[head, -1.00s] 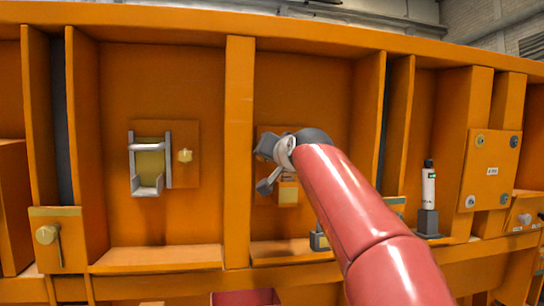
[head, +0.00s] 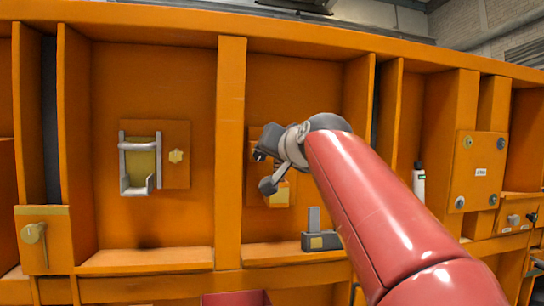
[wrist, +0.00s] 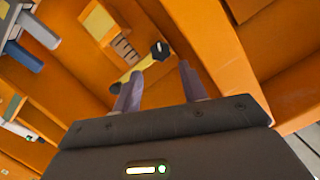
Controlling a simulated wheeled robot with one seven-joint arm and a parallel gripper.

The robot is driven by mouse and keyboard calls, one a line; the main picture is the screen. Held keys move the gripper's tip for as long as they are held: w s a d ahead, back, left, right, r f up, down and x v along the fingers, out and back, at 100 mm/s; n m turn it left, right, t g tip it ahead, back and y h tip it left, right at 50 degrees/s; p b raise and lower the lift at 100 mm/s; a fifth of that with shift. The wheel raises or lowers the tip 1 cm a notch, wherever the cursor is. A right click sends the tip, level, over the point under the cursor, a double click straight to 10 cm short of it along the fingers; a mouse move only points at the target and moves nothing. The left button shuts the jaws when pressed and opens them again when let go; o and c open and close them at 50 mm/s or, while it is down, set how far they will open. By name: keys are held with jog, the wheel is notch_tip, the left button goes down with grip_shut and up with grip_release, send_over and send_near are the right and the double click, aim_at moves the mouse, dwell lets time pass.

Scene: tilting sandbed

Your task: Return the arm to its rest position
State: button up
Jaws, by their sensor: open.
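My gripper (head: 263,170) is open, with nothing seen between its fingers. In the head view it is in front of the middle bay of the orange frame, over a small panel with a yellow block (head: 279,194), which it partly hides. My red arm reaches up to it from the lower right. In the wrist view the two grey fingers of my gripper (wrist: 158,85) stand apart, with a dark knob (wrist: 160,49) on a yellowish bar beyond them. I cannot tell how far the fingers are from the panel.
A grey bracket (head: 138,165) is on the left bay's panel. A grey block with an upright post (head: 320,240) stands on the middle ledge (head: 280,253). A red box (head: 236,299) shows at the bottom.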

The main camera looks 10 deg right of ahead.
jog(key=s+f+n+g, duration=0.1)
jog(key=s+f+g, duration=0.3)
jog(key=s+f, duration=0.5)
jog(key=s+f+n+g+h+p, duration=0.1)
jog(key=s+f+g, duration=0.3)
jog(key=s+f, duration=0.6)
jog(key=s+f+n+g, duration=0.2)
jog(key=s+f, duration=0.8)
jog(key=f, duration=1.8)
jog(key=shift+a+f+g+h, duration=0.2)
jog(key=shift+a+g+h, duration=0.25)
jog(key=shift+g, duration=0.65)
